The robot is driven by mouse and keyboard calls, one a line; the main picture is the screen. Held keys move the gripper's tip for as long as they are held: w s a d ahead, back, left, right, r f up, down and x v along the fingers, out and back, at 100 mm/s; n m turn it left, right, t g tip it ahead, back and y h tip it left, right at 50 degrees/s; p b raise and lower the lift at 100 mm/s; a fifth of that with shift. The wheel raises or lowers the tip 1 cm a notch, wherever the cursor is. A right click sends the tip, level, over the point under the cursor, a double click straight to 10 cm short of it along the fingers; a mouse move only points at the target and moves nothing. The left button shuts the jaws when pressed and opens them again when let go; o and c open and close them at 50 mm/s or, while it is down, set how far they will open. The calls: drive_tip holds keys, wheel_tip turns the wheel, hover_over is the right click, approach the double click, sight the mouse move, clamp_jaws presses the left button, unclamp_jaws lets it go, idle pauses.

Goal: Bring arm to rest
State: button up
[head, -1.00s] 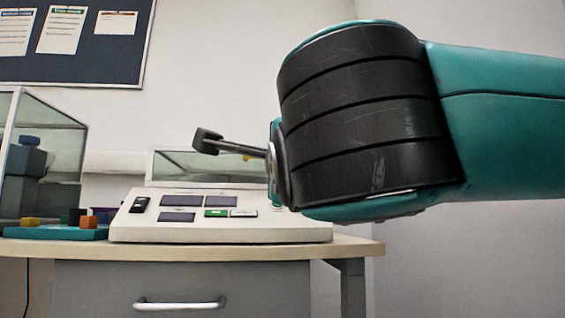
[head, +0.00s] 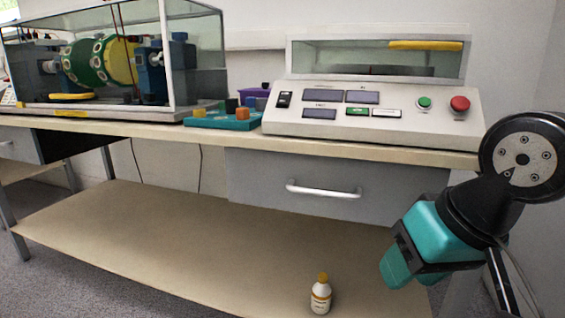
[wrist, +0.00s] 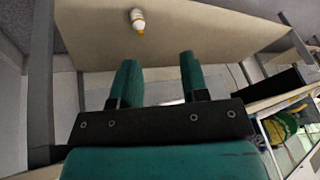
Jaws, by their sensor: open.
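My arm (head: 520,155) hangs at the right of the head view, bent downward in front of the bench's right end. My gripper (head: 398,268) points down and to the left, below the benchtop level. In the wrist view my gripper (wrist: 157,60) shows two teal fingers standing apart with nothing between them. It is open and empty, and neither finger is seen touching anything.
A control panel (head: 285,122) with green and red buttons stands on the bench (head: 190,134). Left are a teal tray (head: 220,123) of blocks and a glass-walled machine case (head: 190,55). A white bottle (head: 321,297) stands on the lower shelf (head: 190,235).

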drive_tip(key=s+n+g+p, duration=0.2)
drive_tip(key=s+n+g, duration=0.2)
drive_tip(key=s, duration=0.3)
wheel_tip(320, 180, up, 38)
drive_tip(key=y+p, duration=0.1)
drive_tip(key=p, duration=3.6)
drive_tip(key=shift+s+a+n+p, duration=0.2)
drive_tip(key=shift+s+n+p, duration=0.1)
drive_tip(key=shift+s+n, duration=0.1)
drive_tip(key=shift+r, duration=0.1)
